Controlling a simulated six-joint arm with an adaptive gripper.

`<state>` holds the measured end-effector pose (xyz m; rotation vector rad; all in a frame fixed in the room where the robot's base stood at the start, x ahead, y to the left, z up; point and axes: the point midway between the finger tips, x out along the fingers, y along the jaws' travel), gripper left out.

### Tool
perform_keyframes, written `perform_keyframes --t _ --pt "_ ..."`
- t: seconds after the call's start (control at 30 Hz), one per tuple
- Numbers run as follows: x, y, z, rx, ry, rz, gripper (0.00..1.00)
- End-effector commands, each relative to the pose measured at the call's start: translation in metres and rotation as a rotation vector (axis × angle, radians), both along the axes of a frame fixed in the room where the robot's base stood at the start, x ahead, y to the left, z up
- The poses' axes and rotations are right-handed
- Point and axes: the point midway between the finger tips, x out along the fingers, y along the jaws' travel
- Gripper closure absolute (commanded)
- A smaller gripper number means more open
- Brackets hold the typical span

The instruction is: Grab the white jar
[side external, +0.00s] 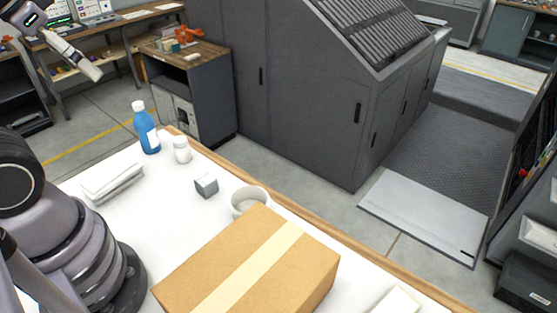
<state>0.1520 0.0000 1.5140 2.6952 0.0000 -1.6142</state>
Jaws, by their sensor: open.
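The white jar (182,150) is small and has a lid. It stands upright on the white tabletop, just right of a blue bottle (147,130). My gripper (91,70) is at the upper left of the side external view, raised and well apart from the jar. It is open, and nothing shows between its fingers, though they are small and seen at an angle.
A grey cube (206,185), a white mug (245,203) and a large taped cardboard box (250,265) stand on the table (120,215). A folded white stack (112,181) lies left of the jar. The tabletop between stack and cube is clear.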

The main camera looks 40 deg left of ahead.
Motion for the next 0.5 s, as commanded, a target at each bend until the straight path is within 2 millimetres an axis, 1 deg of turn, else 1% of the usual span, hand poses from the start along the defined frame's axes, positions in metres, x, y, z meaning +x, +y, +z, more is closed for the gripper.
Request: perform_keyframes --t 0.13,0.27,0.37,0.47,0.5 --pt "0.001 -0.001 -0.003 -0.016 0.023 0.012 0.24" --pt "0.009 -0.01 -0.02 -0.133 0.157 0.082 0.24" --pt "0.021 -0.023 -0.039 -0.314 0.324 0.191 0.24" --pt "0.039 -0.035 -0.056 -0.544 0.486 0.332 0.24" --pt "0.049 -0.039 -0.061 -0.641 0.538 0.392 0.24"
